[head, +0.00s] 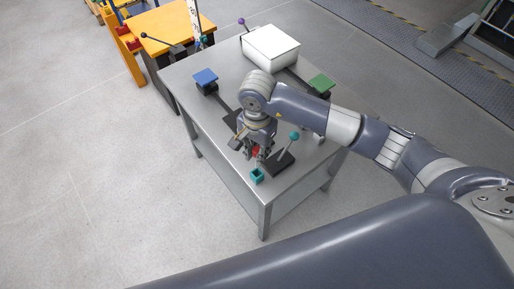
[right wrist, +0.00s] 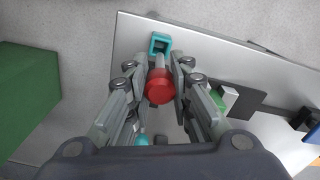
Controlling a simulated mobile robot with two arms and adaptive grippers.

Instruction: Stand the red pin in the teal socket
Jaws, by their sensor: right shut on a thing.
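The red pin is held between the fingers of my right gripper (head: 254,154). In the right wrist view its round red head (right wrist: 160,86) faces the camera, with a grey shaft (right wrist: 160,62) pointing towards the socket. My right gripper also shows in the wrist view (right wrist: 161,78), shut on the pin. The teal socket (head: 257,176) is a small square open block near the table's front corner. In the wrist view the socket (right wrist: 160,43) lies just beyond the shaft; I cannot tell whether the shaft's tip is inside it. My left gripper is not in view.
The metal table (head: 222,158) carries a lever with a teal ball (head: 294,135) close to my right gripper. A blue plate (head: 205,76), a green plate (head: 321,83) and a white box (head: 271,47) stand farther back. An orange table (head: 170,27) is behind left. The left floor is clear.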

